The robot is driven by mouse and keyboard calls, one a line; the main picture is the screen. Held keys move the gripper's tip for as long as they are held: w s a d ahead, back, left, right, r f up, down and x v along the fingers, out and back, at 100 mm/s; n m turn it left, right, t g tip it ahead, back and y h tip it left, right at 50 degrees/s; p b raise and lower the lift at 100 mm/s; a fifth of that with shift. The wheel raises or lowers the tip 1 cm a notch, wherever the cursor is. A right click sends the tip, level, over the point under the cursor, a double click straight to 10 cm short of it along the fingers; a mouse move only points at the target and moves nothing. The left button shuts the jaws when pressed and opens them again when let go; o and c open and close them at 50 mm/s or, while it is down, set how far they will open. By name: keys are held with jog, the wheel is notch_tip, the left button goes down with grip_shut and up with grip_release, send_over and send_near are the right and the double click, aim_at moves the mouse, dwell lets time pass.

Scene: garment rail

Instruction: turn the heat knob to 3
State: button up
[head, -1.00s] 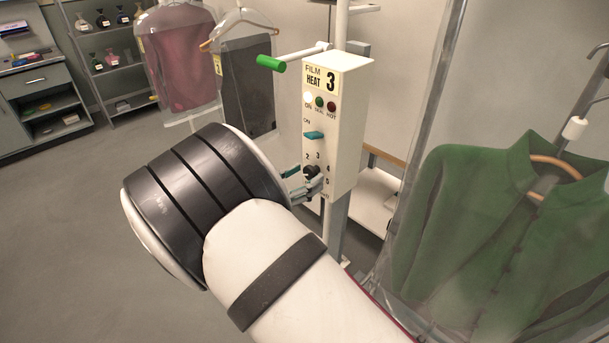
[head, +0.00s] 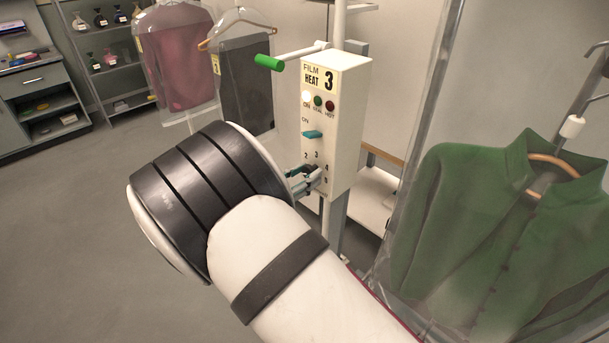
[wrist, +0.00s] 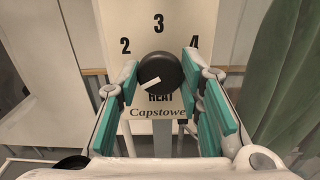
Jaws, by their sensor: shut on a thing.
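The heat knob (wrist: 160,72) is round and black, with a white pointer mark that points to the lower left, below the 2. The numbers 2, 3 and 4 are printed around it, with 3 straight above. My gripper (wrist: 161,78) has a teal-padded finger on each side of the knob and is shut on it. In the head view my gripper (head: 303,180) is at the lower front of the cream control box (head: 347,120), and it mostly hides the knob. The box's top label reads FILM HEAT 3.
A teal switch (head: 312,134) sits above the knob, under three lamps. A green-ended lever (head: 269,62) sticks out left from the post. A bagged green jacket (head: 490,230) hangs close on the right. Open floor lies to the left.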

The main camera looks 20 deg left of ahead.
jog(key=m+b, duration=0.2)
jog(key=m, duration=0.4)
jog(key=shift+f, duration=0.1)
jog(key=m+b, duration=1.1)
jog(key=m, duration=0.6)
jog(key=shift+m, duration=0.4)
jog(key=o, duration=1.2)
jog(key=shift+c, duration=0.2)
